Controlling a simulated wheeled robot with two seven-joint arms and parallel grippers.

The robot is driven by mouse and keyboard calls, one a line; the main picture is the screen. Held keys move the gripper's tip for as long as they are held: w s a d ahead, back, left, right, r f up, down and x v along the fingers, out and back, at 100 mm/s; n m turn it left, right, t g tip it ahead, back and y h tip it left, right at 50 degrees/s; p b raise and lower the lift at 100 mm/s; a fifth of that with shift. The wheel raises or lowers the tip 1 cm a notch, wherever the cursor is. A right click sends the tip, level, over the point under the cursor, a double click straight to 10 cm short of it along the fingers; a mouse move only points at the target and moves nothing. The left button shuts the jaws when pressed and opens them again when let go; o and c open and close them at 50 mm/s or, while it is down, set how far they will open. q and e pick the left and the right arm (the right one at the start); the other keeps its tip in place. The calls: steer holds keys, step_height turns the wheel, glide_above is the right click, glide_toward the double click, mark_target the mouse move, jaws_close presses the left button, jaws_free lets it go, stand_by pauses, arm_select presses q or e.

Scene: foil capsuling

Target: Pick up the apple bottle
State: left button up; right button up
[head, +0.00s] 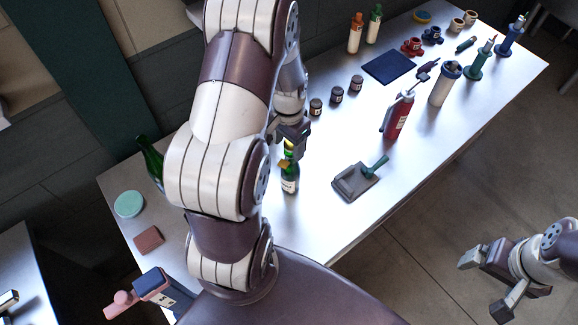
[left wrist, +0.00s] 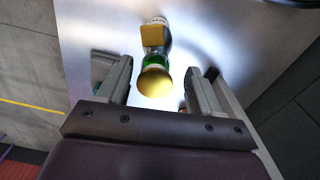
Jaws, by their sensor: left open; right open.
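A green bottle with a yellow top and a pale label (head: 290,180) stands on the steel table; it looks like the apple bottle, but I cannot read its label. My left gripper (head: 293,143) is at the bottle's top, partly covering it. In the left wrist view the bottle (left wrist: 155,60) lies between the two open fingers of the left gripper (left wrist: 158,75), with its round yellow top nearest the camera. The fingers are not closed on it. My right gripper (head: 485,284) is open and empty, off the table at the lower right.
Another green bottle (head: 152,160) is partly hidden behind my left arm. Small dark jars (head: 337,95) stand beyond the gripper. A grey dustpan-like tray (head: 354,184) and a red bottle (head: 398,118) are to the right. The table (head: 330,225) is bare in front of the tray.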

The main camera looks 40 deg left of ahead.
mark_target(291, 153)
arm_select(q)
steer(key=f, duration=0.1)
steer(key=w+f, duration=0.1)
steer(key=f, duration=0.1)
steer(key=shift+d+p, duration=0.1)
steer(key=shift+p, duration=0.3)
steer(key=shift+s+d+f, duration=0.1)
steer(key=shift+d+f, duration=0.1)
steer(key=shift+f, duration=0.1)
steer(key=shift+s+d, duration=0.1)
steer(key=shift+s, duration=0.2)
steer(key=shift+w+a, duration=0.1)
steer(key=shift+a, duration=0.1)
jaws_close()
steer(key=shift+d, duration=0.1)
steer(key=shift+r, duration=0.1)
